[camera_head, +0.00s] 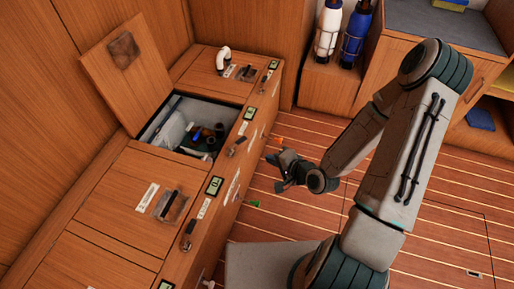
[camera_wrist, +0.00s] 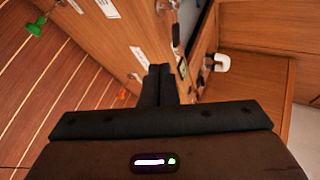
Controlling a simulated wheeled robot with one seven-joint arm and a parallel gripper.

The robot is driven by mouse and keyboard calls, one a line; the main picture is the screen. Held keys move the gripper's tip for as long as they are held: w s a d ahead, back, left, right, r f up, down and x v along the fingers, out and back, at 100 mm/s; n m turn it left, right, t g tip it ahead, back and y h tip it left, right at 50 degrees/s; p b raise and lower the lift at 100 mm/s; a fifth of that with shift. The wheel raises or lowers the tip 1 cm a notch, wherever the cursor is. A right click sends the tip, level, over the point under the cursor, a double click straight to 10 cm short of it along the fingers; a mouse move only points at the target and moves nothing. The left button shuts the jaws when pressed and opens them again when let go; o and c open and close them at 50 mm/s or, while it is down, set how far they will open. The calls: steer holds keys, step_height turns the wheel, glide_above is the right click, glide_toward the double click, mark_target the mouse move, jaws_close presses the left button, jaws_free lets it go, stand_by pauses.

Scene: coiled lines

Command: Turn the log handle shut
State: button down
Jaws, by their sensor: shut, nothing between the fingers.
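Small lever handles stick out from the front of the wooden lockers: a green handle (camera_head: 253,203) and an orange handle (camera_head: 277,139). The wrist view shows the green handle (camera_wrist: 36,27) at upper left and the orange handle (camera_wrist: 122,94) beside my fingers, partly in shade. The labels are too small to read, so I cannot tell which is the log handle. My gripper (camera_head: 272,160) is shut and empty, in front of the locker face between the green and orange handles. In the wrist view its fingertips (camera_wrist: 160,70) are together, pointing toward the locker front.
One locker's lid (camera_head: 122,65) stands open, showing a bin (camera_head: 165,139) of mixed items. Black latches (camera_head: 187,236) line the locker edge. A white bent pipe (camera_head: 222,61) stands on the far locker top. Striped floor (camera_head: 300,215) lies clear below my arm.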

steer(key=w+f+b, duration=0.1)
steer(key=b, duration=0.7)
glide_toward(237, 143)
steer(key=w+f, duration=0.4)
steer(key=shift+w+a+f, duration=0.15)
steer(key=shift+w+a, duration=0.3)
steer(key=shift+a, duration=0.25)
